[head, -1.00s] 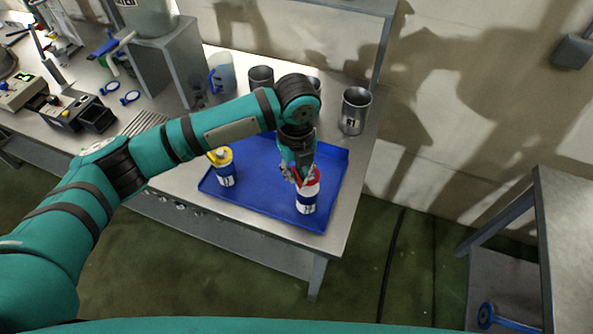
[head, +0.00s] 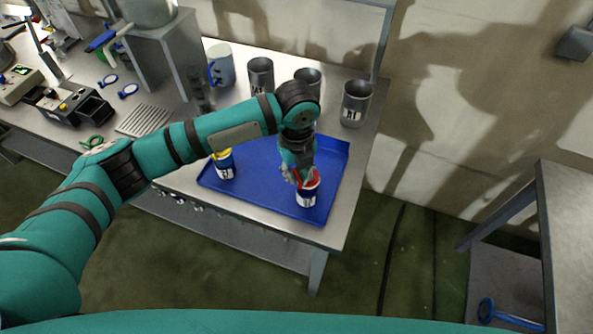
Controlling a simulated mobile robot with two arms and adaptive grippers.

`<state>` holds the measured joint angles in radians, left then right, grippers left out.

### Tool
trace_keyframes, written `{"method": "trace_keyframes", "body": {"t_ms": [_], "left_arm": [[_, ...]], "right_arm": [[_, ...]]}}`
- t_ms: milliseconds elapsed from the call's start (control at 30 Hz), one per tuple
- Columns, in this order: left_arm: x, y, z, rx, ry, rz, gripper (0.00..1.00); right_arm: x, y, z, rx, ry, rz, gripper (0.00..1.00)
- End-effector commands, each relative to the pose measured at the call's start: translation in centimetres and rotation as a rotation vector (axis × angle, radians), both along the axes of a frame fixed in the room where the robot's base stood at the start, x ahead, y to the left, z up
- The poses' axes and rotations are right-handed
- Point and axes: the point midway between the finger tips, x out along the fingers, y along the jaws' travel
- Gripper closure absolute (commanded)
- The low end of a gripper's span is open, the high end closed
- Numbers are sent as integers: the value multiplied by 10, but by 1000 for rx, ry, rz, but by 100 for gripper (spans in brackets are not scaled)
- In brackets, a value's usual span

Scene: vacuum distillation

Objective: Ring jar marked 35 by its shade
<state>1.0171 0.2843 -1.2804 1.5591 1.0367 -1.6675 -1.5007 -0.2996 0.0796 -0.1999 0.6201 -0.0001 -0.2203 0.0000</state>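A jar with a red top (head: 309,183) and a blue band with a white label stands upright on the right part of the blue tray (head: 262,205). Its label is too small to read. A second jar with a yellow top (head: 224,167) and a blue band stands on the left part of the tray, partly hidden behind my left arm. My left gripper (head: 291,173) is at the upper left side of the red-topped jar, close to its rim. The wrist hides part of the fingers, so I cannot tell if they grip anything. My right gripper is out of view.
Behind the tray stand grey metal cups, one at the right (head: 356,104), and a pale jug (head: 221,66) with a blue handle. Two blue rings (head: 128,91), a green loop (head: 92,142) and a slotted metal plate (head: 143,120) lie at the left. The tray's middle is clear.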

Motion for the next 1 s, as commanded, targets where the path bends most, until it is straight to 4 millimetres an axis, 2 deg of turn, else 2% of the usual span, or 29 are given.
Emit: {"method": "trace_keyframes", "body": {"t_ms": [33, 200, 433, 567, 667, 1000], "left_arm": [[0, 0, 0, 0, 0, 0, 84], [0, 0, 0, 0, 0, 0, 65], [0, 0, 0, 0, 0, 0, 65], [0, -1, 8, -3, -1, 0, 65], [1, -1, 24, -3, -3, -1, 65], [0, 0, 94, -2, -3, -1, 65]], "right_arm": [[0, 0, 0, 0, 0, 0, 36], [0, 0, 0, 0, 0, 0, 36], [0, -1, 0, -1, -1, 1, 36], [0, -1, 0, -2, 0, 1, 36], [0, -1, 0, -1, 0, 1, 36], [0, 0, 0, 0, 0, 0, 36]]}}
